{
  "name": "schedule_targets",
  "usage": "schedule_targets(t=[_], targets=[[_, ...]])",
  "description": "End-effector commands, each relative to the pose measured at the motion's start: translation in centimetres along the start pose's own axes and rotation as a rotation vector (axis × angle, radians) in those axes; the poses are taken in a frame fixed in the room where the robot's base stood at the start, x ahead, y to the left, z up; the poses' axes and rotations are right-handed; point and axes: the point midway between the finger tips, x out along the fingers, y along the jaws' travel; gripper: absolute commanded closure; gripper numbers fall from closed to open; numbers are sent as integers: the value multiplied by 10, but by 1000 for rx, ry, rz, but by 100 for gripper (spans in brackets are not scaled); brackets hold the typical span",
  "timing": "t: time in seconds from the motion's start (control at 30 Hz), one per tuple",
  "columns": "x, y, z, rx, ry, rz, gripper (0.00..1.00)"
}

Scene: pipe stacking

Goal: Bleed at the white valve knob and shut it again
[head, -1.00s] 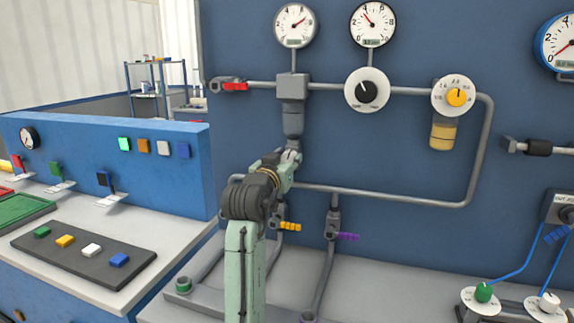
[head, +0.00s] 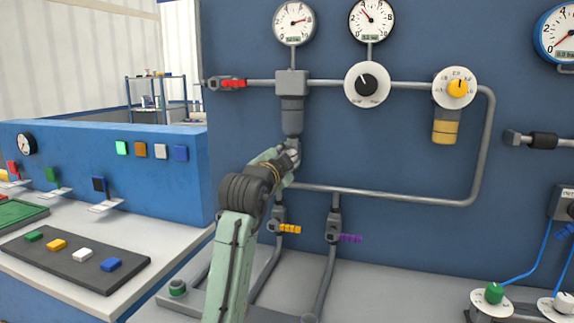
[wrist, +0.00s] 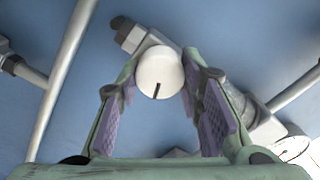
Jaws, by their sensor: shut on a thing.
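The white valve knob (wrist: 160,76) shows in the wrist view as a round white cap with a black line on its face. It sits on a grey fitting (wrist: 131,36). The purple-padded fingers of my gripper (wrist: 180,82) are on either side of the knob and shut on it. In the head view my gripper (head: 291,155) is at the blue panel, just under the grey cylinder (head: 292,115). The knob cannot be made out there behind my gripper.
Above are two round gauges (head: 294,22) (head: 371,20), a black-knobbed dial (head: 367,85) and a yellow-knobbed unit (head: 457,88). A red-handled valve (head: 232,83) is at left. Yellow (head: 288,228) and purple (head: 345,239) valve handles sit below my gripper. A grey pipe runs right.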

Motion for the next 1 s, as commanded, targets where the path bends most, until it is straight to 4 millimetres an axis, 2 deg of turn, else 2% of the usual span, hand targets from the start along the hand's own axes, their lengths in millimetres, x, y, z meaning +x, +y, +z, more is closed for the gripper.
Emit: schedule_targets(t=[0.2, 0.5, 1.0], targets=[[0, 1, 2, 178, -2, 0, 94], [0, 1, 1, 339, -1, 1, 94], [0, 2, 0, 403, -1, 2, 94]])
